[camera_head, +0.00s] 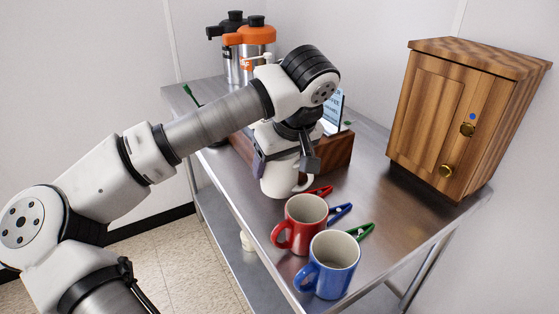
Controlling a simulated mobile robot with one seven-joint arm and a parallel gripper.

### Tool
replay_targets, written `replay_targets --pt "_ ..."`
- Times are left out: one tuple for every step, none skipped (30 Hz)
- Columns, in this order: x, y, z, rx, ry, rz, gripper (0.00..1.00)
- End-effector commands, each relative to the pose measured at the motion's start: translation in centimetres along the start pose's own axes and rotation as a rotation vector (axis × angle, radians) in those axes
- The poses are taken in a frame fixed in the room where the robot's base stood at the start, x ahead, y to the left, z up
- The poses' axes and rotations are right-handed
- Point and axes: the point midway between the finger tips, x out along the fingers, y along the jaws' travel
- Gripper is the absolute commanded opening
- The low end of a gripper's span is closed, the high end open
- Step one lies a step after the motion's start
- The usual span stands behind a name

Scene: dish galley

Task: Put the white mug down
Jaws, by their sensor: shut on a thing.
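The white mug (275,184) is upright below my gripper (287,165), near the left edge of the steel table. My gripper points down and is shut on the white mug. The mug's handle is toward the right of the picture. Its rim is mostly hidden by the fingers. I cannot tell whether its base touches the table or hangs a little above it.
A red mug (298,231) and a blue mug (333,270) stand at the table's near end, beside coloured clips (341,212). A wooden box (338,155) lies behind my gripper. A wooden cabinet (438,115) is at right. Flasks (247,60) stand behind. The steel table (400,218) is clear at right.

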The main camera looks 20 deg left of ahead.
Motion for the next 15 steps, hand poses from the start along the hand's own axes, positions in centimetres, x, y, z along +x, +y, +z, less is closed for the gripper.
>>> replay_targets --pt "0.23 -0.01 0.08 -0.001 0.001 0.0 0.32" --pt "0.31 -0.01 0.11 -0.001 0.001 0.0 0.32" --pt "0.36 0.0 0.13 -0.001 0.001 0.0 0.32" --pt "0.32 0.0 0.11 -0.001 0.001 0.001 0.32" --pt "0.26 0.0 0.09 -0.001 0.001 0.001 0.32" --pt "0.29 -0.01 0.12 0.0 0.0 0.0 0.72" --pt "0.29 -0.01 0.12 0.0 0.0 0.0 0.76" --pt "0.28 -0.01 0.12 0.0 0.0 0.0 0.8" --pt "0.28 -0.01 0.12 0.0 0.0 0.0 0.85" --pt "0.28 -0.01 0.11 0.0 0.0 0.0 0.89" --pt "0.28 -0.01 0.12 0.0 0.0 0.0 0.93" --pt "0.28 -0.01 0.12 0.0 0.0 0.0 0.93" --pt "0.28 -0.01 0.12 0.0 0.0 0.0 0.93" --pt "0.28 -0.01 0.12 0.0 0.0 0.0 0.93" --pt "0.28 -0.01 0.12 0.0 0.0 0.0 0.93"
